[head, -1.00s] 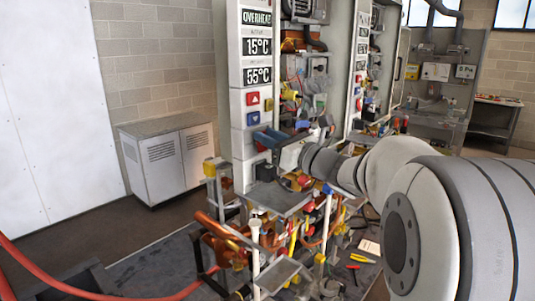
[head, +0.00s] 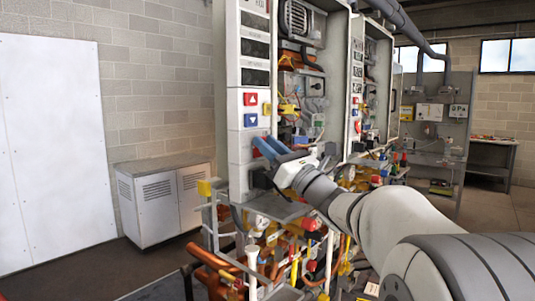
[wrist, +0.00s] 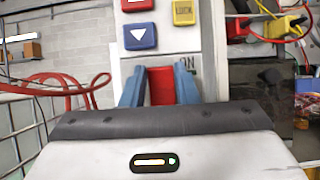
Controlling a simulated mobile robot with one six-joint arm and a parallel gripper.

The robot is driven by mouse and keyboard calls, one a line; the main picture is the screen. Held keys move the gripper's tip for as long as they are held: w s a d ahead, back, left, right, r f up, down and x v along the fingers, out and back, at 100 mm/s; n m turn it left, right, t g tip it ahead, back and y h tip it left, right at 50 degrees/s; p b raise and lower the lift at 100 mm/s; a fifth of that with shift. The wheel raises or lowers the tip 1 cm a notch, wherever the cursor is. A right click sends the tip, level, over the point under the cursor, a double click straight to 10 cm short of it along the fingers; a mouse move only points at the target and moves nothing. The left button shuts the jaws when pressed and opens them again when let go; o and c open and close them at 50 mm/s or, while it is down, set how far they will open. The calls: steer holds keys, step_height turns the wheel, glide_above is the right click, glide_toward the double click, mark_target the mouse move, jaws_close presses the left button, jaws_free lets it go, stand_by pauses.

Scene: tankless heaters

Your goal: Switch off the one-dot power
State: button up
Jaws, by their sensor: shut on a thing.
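The near heater's white control column (head: 234,150) stands left of centre in the head view, and its display windows (head: 254,48) are dark. My gripper (head: 264,147) has its blue fingers at the column's lower front, below the red and blue arrow buttons. In the wrist view the fingers are shut on a red switch (wrist: 161,86), one on each side of it. An "ON" label (wrist: 187,67) shows partly behind the right finger. The switch's lower part is hidden by my gripper's body. I cannot make out a one-dot mark.
The wrist view shows a blue down-arrow button (wrist: 139,36) and a yellow lock button (wrist: 184,12) above the switch. A second heater (head: 358,90) stands behind to the right. Pipes and valves (head: 230,265) crowd below. A grey cabinet (head: 165,200) stands at left.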

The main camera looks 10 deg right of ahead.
steer(key=shift+f, duration=0.1)
steer(key=o, duration=1)
steer(key=shift+s, duration=0.1)
steer(key=b+v, duration=0.1)
steer(key=v, duration=0.6)
steer(key=shift+s+d+f+b, duration=0.15)
steer(key=shift+s+d+b, duration=0.1)
steer(key=shift+b, duration=0.05)
